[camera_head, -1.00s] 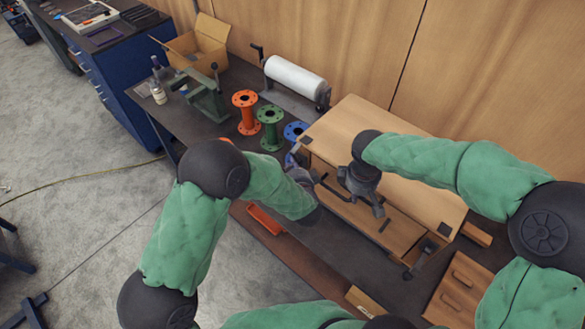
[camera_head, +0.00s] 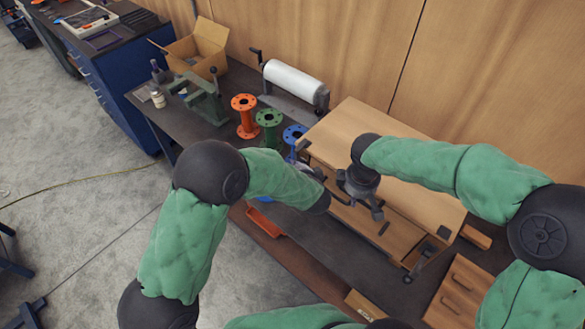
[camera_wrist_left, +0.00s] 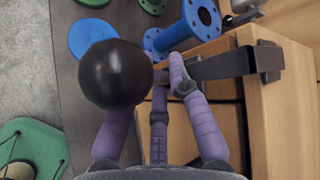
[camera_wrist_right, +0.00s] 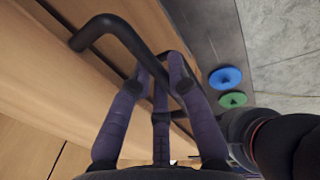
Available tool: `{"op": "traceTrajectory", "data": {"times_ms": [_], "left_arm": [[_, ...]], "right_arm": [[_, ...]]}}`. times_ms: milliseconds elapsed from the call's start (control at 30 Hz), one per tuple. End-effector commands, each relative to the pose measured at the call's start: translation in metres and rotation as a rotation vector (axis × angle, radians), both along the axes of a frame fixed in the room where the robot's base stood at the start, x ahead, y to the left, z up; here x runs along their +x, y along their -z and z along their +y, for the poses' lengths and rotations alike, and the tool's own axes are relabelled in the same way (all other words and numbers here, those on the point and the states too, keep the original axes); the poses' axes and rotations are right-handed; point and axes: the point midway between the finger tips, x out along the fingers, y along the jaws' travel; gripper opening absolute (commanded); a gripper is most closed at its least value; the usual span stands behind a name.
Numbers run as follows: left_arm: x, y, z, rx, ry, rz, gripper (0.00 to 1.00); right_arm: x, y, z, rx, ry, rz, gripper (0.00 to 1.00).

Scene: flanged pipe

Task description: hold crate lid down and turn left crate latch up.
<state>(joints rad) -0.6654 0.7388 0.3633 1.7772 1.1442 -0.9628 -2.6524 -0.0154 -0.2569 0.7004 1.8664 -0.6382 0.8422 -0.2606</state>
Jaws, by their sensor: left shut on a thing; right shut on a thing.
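The wooden crate with its broad flat lid (camera_head: 400,120) stands at the right of the bench. The lid lies over the crate. My left gripper (camera_wrist_left: 158,85) is shut on the dark latch lever (camera_wrist_left: 222,66) at the crate's left end. A round black knob (camera_wrist_left: 116,72) hides one of its fingertips. In the head view my left forearm mostly covers this gripper and the latch. My right gripper (camera_head: 365,202) is over the crate's front part. In the right wrist view it (camera_wrist_right: 158,78) is shut on a dark bent handle (camera_wrist_right: 122,32) in front of a wooden panel.
Orange (camera_head: 245,116), green (camera_head: 270,128) and blue (camera_head: 293,136) flanged spools stand left of the crate. A white roll (camera_head: 295,82) on a stand and an open cardboard box (camera_head: 200,48) are farther back. A wooden drawer box (camera_head: 460,292) stands at the front right.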

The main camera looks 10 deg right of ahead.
Motion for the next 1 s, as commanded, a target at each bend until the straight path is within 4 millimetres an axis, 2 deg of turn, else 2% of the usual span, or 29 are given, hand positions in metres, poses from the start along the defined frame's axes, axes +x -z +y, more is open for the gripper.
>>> {"op": "traceTrajectory", "data": {"times_ms": [33,67,100,133,567,1000], "left_arm": [[0.002,-0.001,0.004,0.001,-0.012,-0.004,0.0],[0.002,-0.001,0.004,0.001,-0.012,-0.004,0.26],[0.002,-0.001,0.004,0.001,-0.012,-0.004,0.37],[0.002,-0.001,0.004,0.001,-0.01,-0.004,0.44],[-0.006,-0.004,0.0,0.0,-0.002,-0.002,0.44],[-0.057,-0.038,-0.004,-0.001,-0.004,-0.005,0.44]], "right_arm": [[0.002,-0.002,-0.004,-0.007,0.002,-0.007,0.0],[0.002,-0.002,-0.004,-0.007,0.002,-0.007,0.0],[0.002,-0.002,-0.004,-0.007,0.002,-0.007,0.0],[0.002,-0.002,-0.004,-0.007,0.002,-0.007,0.0],[0.003,-0.002,-0.003,-0.006,0.0,-0.009,0.0],[0.003,-0.002,-0.003,-0.005,-0.001,-0.011,0.0]]}}
